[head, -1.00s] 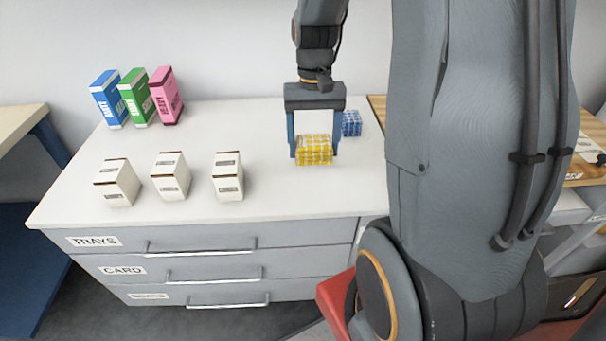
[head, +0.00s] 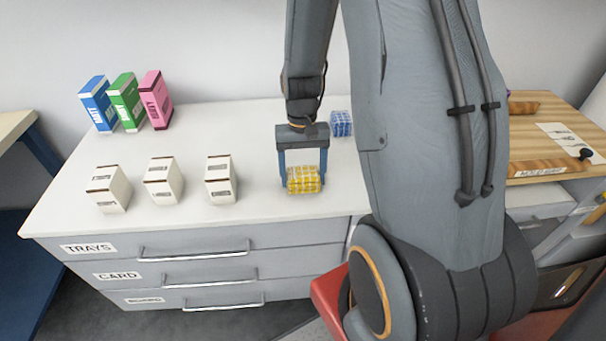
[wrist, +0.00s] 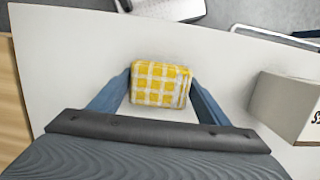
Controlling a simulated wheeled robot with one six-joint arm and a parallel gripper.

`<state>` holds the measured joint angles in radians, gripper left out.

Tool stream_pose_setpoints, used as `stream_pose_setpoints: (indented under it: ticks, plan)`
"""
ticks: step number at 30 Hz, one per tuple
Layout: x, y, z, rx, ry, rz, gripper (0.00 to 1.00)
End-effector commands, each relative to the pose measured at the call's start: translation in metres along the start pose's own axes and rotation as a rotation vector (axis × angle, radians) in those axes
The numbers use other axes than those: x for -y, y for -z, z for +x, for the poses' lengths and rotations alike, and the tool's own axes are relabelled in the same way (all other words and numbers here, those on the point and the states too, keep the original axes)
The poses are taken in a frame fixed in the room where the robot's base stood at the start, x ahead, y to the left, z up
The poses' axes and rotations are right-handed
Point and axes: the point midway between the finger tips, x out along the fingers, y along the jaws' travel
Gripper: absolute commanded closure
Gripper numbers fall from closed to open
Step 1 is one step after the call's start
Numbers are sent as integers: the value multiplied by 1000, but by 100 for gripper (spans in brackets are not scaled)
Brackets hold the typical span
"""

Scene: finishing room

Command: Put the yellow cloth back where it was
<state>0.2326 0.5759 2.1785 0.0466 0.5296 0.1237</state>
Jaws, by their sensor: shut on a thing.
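The yellow cloth (head: 304,181) is a folded bundle with a white check pattern. My gripper (head: 303,178) is shut on it, with one blue finger on each side, over the front part of the white counter top. In the wrist view the yellow cloth (wrist: 160,84) sits between the two fingertips of my gripper (wrist: 160,92). I cannot tell whether the cloth touches the counter or is held just above it. A blue checked cloth (head: 341,124) lies farther back on the counter, to the right of my gripper.
Three white boxes (head: 221,181) stand left of my gripper. Blue, green and pink boxes (head: 156,100) stand behind them. The counter (head: 250,125) is clear between the boxes and the blue cloth. Drawers with handles are below. A wooden board (head: 560,125) lies at the right.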

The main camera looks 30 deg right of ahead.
Motion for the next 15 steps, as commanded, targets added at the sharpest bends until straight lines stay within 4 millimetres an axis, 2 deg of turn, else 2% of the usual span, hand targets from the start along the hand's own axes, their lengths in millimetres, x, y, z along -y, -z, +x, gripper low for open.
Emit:
stream_pose_setpoints:
  ticks: [6, 7, 9, 15]
  plan:
    - [0, 0, 1, 1, 0, 1, 51]
    - [0, 0, 1, 0, 0, 1, 25]
    - [0, 0, 0, 0, 0, 1, 13]
    - [0, 0, 0, 1, 0, 1, 11]
